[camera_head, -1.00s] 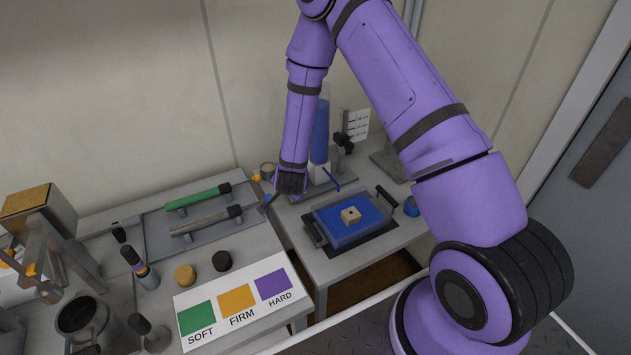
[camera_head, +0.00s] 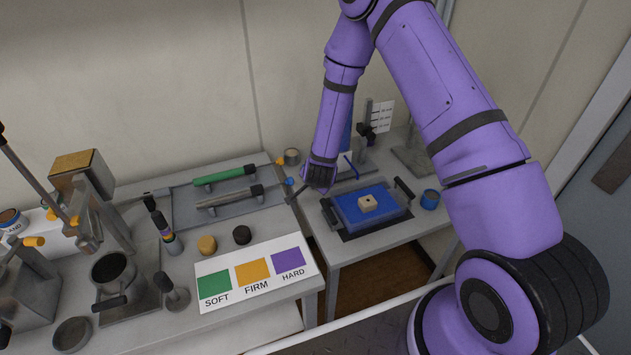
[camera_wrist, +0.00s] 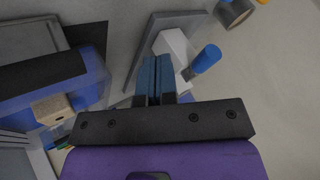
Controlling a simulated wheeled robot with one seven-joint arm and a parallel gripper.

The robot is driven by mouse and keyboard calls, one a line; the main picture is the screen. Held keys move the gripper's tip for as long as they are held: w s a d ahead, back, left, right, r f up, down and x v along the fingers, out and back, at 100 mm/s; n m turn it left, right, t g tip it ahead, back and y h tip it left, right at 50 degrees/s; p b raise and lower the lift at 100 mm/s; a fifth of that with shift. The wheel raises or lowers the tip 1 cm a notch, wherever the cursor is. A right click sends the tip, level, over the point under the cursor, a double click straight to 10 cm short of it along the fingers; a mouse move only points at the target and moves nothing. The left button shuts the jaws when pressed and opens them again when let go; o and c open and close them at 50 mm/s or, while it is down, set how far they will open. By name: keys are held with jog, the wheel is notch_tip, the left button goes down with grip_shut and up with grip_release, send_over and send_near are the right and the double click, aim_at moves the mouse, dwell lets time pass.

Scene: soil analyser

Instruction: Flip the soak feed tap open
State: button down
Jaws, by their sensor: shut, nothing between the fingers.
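A thin blue lever (camera_head: 351,166), likely the soak feed tap's handle, slants beside the foot of a blue-filled column (camera_head: 347,136). My arm hides most of that column. My gripper (camera_head: 293,198) is low between the two benches, left of the lever; its small tips are hard to make out. In the wrist view my blue fingers (camera_wrist: 154,78) are together and empty. A white block (camera_wrist: 172,45) on a grey plate lies just beyond them, and a blue cylinder (camera_wrist: 205,60) is to their right. I cannot tell whether the fingers touch either.
A blue tray (camera_head: 335,210) with a beige block (camera_head: 367,203) sits on the right bench, in front of the lever. A grey cup (camera_head: 292,156) is behind my gripper. The left bench holds green and grey handled tools and a SOFT/FIRM/HARD card (camera_head: 228,305).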

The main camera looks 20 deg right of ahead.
jog(key=a+v, duration=0.1)
jog(key=v, duration=0.9)
jog(key=shift+w, duration=0.3)
jog(key=shift+a+r, duration=0.1)
jog(key=shift+a, duration=0.05)
